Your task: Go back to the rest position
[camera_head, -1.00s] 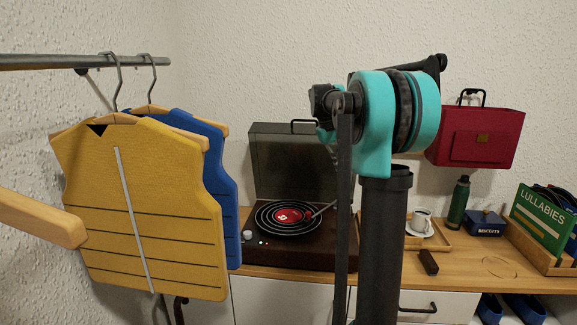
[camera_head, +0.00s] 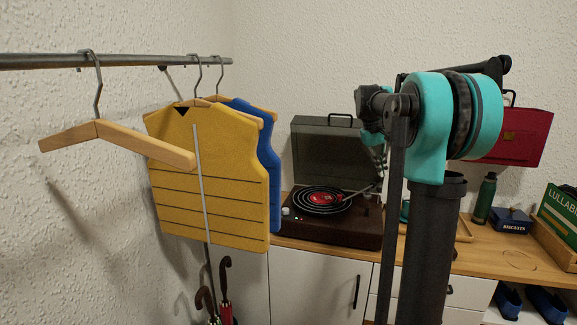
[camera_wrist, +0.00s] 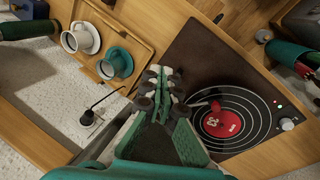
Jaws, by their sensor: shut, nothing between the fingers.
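My gripper (camera_wrist: 160,78) shows in the wrist view with its fingers shut together and nothing between them. In that view it is over the area between a wooden tray (camera_wrist: 140,45) and a record player (camera_wrist: 195,50) with a red-labelled record. In the head view my teal and black arm stands right of the middle. My gripper is mostly hidden there behind the arm, near the record player (camera_head: 340,228), whose lid is raised. I cannot tell its exact height above the player.
A green bottle (camera_head: 485,198) and a blue biscuit tin (camera_head: 511,221) stand right. Yellow vest (camera_head: 225,190), blue vest (camera_head: 268,165) and an empty hanger (camera_head: 130,141) hang left. Umbrellas (camera_head: 225,290) stand below.

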